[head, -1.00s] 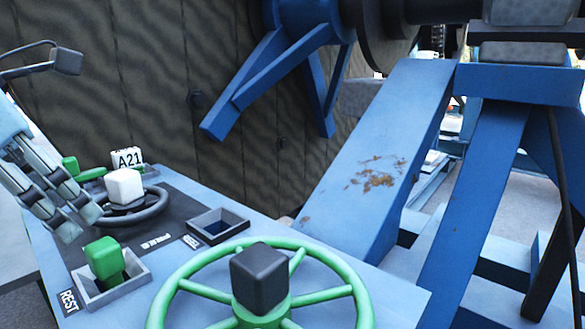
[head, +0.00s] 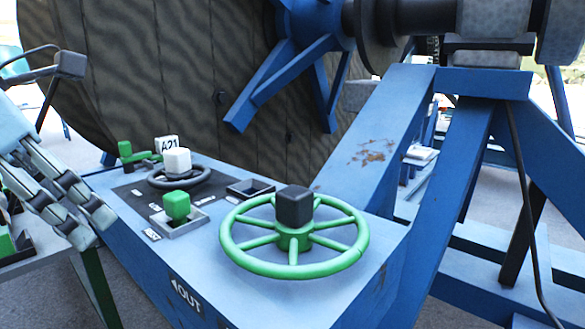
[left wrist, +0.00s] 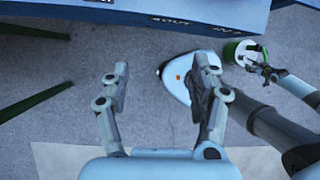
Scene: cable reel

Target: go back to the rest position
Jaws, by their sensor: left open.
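My left gripper (head: 93,226) is at the left of the head view, to the left of the control console (head: 345,280) and apart from it. It is open and empty. In the left wrist view its two fingers (left wrist: 162,82) stand wide apart over grey floor. At the right of that view, what looks like my right gripper (left wrist: 264,70) is beside a white and green round object (left wrist: 243,53); whether it holds it is unclear. On the console are a green handwheel (head: 262,267) with a black knob (head: 294,206), a green lever (head: 177,205) and a white knob (head: 177,160).
A large dark cable reel (head: 170,75) stands behind the console. Blue frame beams (head: 375,140) rise at the right. A white A21 tag (head: 168,143) and another green lever (head: 130,153) are at the console's far end. A bench (head: 40,250) with green items is at lower left.

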